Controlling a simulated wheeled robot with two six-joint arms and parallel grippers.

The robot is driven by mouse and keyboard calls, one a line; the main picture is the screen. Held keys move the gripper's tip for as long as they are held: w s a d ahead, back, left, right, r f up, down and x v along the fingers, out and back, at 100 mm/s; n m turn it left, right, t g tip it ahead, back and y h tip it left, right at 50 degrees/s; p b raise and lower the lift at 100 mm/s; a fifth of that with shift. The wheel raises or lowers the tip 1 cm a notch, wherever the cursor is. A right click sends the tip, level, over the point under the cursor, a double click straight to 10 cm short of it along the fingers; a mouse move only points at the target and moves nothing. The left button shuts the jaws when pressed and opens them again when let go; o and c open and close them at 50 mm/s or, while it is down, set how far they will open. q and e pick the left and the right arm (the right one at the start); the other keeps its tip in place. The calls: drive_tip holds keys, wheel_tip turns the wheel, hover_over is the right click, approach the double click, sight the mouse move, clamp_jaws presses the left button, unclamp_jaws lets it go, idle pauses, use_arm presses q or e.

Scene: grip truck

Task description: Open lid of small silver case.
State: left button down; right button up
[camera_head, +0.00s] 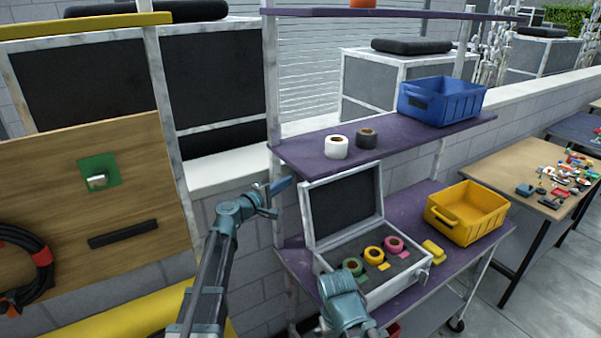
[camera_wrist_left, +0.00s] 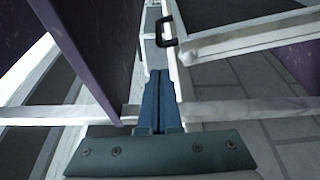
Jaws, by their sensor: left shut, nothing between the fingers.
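The small silver case (camera_head: 405,280) stands on the purple lower shelf of the cart. Its lid (camera_head: 342,208) is up, standing steeply at the back with its dark inner face showing. Tape rolls in green, yellow (camera_head: 373,255) and pink lie in its dark insert. My left gripper (camera_head: 284,185) is shut and empty, just left of the lid's upper left corner. In the left wrist view its blue fingers (camera_wrist_left: 161,75) lie together beside a pale edge with a black handle (camera_wrist_left: 168,30); contact is unclear. My right arm covers the case's front left; its fingers are hidden.
The purple upper shelf (camera_head: 300,150) carries a white roll (camera_head: 336,147), a dark roll (camera_head: 366,138) and a blue bin (camera_head: 440,101). A yellow bin (camera_head: 466,212) stands right of the case. A cart post rises close to my left gripper.

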sight(313, 185)
use_arm(q)
drive_tip(key=x, duration=1)
drive_tip(key=s+d, duration=0.1)
drive_tip(key=s+r+p, duration=0.1)
drive_tip(key=s+d, duration=0.1)
drive_tip(key=s, duration=0.1)
drive_tip(key=shift+d+r, duration=0.35)
drive_tip(key=shift+s+d, duration=0.15)
drive_tip(key=shift+d, duration=0.05)
drive_tip(key=shift+s, duration=0.15)
